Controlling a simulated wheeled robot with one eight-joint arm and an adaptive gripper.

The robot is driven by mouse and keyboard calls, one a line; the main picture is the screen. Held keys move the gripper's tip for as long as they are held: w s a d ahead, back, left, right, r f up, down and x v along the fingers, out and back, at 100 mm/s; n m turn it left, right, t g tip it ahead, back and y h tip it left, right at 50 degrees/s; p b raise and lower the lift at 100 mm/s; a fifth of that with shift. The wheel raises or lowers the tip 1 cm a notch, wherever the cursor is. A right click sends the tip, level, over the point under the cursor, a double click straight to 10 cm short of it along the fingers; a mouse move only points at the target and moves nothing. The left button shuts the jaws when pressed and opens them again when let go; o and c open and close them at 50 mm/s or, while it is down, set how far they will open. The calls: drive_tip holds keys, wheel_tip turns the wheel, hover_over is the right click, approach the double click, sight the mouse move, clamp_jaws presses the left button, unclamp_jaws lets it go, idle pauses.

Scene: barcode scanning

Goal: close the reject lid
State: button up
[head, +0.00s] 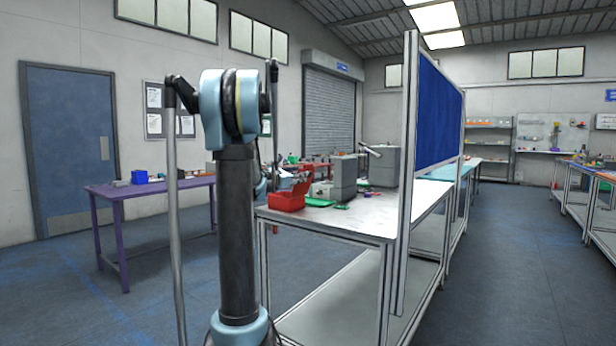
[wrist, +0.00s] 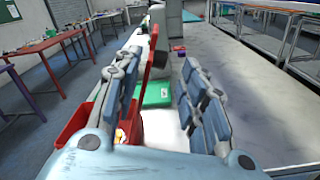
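The red reject bin (head: 287,201) stands near the left end of the white workbench. In the wrist view the bin (wrist: 72,122) is at lower left, partly hidden behind my left finger. A red upright panel, which looks like its raised lid (wrist: 153,58), shows just right of that finger's tip; the lid (head: 304,188) also shows tilted up in the head view. My gripper (wrist: 162,62) is open, its fingers wide apart, with nothing clasped between them. In the head view my gripper (head: 284,178) is small and just above the bin; whether it touches the lid I cannot tell.
A green block or tray (wrist: 158,94) lies on the white bench (wrist: 240,75) beyond the fingers. A grey machine (head: 343,178) stands further along the bench. A blue partition panel (head: 440,100) rises at its right. A purple table (head: 150,190) is at left.

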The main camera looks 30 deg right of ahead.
sight(310, 173)
drive_tip(key=x, duration=0.9)
clamp_jaws()
